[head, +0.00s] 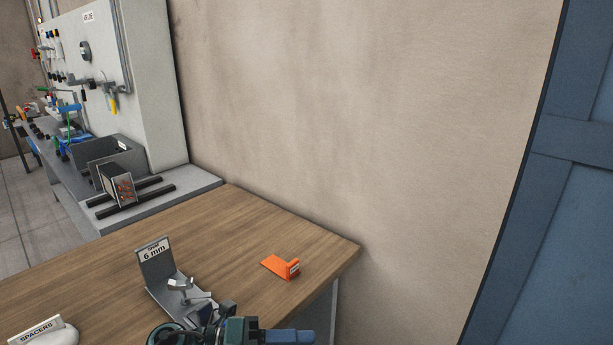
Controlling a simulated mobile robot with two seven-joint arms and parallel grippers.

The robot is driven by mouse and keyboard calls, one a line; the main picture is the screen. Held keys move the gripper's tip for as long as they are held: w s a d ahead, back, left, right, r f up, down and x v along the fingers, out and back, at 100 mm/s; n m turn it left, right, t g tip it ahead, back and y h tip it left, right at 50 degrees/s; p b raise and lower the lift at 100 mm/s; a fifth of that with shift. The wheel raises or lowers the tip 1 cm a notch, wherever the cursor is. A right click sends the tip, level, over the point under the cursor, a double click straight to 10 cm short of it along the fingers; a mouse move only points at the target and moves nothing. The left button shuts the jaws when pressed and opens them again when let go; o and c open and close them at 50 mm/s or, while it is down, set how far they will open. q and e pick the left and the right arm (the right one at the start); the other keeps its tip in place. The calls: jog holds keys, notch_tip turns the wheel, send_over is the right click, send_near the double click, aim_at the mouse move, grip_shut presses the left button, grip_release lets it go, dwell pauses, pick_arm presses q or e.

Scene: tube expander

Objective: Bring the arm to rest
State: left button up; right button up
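No gripper of mine can be made out in the head view. A dark green and blue device (238,331) sits at the bottom edge, cut off by the frame. It has a round ring-like part at its left and a blue end at its right. I cannot tell whether it is a tool or what holds it. Just behind it, a grey metal stand (156,268) with a "6 mm" label stands on the wooden table (225,225), with small metal parts at its base.
An orange bracket (276,266) lies near the table's right edge. A "SPACERS" sign (37,329) is at the lower left. A grey bin (110,155) and a dark box (116,184) are on the bench behind. The table's back middle is clear, against a wall.

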pick_arm(q)
jog(key=a+f+n+t+y, duration=0.4)
jog(key=n+t, duration=0.3)
jog(key=n, duration=0.5)
jog(key=a+f+n+t+y, duration=0.35)
jog(key=n+t, duration=0.35)
jog(key=n, duration=0.5)
jog(key=s+a+f+n+g+y, duration=0.2)
jog(key=s+a+f+n+y, duration=0.1)
jog(key=s+f+n, duration=0.2)
jog(key=s+a+f+n+g+y, duration=0.3)
jog(key=s+f, duration=0.4)
jog(key=f, duration=0.3)
jog(key=shift+a+n+g+y, duration=0.25)
jog(key=shift+n+y, duration=0.2)
jog(key=shift+n, duration=0.45)
pick_arm(e)
jog(key=shift+s+d+f+g, duration=0.15)
jog(key=shift+s+f, duration=0.1)
jog(key=shift+f, duration=0.3)
jog(key=shift+s+d+f+g, duration=0.1)
jog(key=shift+s+f+g, duration=0.1)
jog(key=shift+f, duration=0.3)
pick_arm(q)
jog(key=shift+f, duration=0.1)
jog(key=shift+c, duration=0.6)
pick_arm(e)
jog(key=shift+w+r, duration=0.1)
